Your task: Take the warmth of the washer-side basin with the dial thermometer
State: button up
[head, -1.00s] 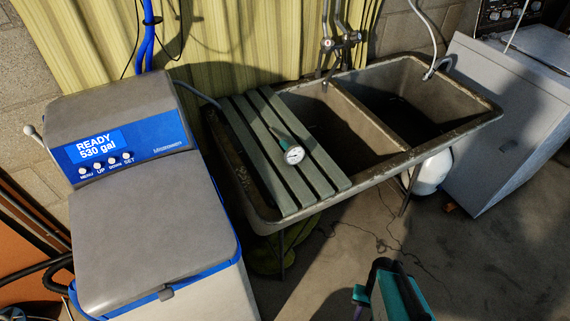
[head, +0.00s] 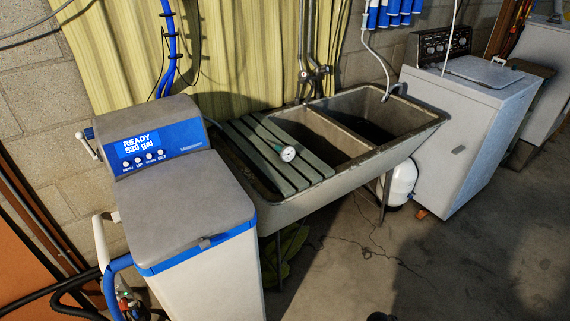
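The dial thermometer (head: 288,153) lies on the slatted board (head: 292,176) across the left part of the twin sink. Its round white dial points to the front right, and a dark green part runs back up-left from it. The washer-side basin (head: 400,110) is the right-hand one, beside the white washer (head: 465,125). Its inside is dark and its bottom is hard to make out. The other basin (head: 318,133) lies between it and the board. My gripper is not in view; only a small dark shape shows at the bottom edge.
The water softener (head: 180,205) stands at the left front, its display reading READY 530 gal. Faucet pipes (head: 312,75) rise behind the sink, and a grey hose (head: 378,60) hooks into the right basin. A white tank (head: 400,182) sits underneath. The floor (head: 440,265) at front right is clear.

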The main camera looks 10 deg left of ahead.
aim_at(287, 152)
jog(key=u, duration=0.05)
jog(key=k, duration=0.35)
jog(key=z, duration=1.1)
jog(key=i, duration=0.95)
jog(key=u, duration=2.45)
jog(key=i, duration=0.6)
jog(key=z, duration=0.25)
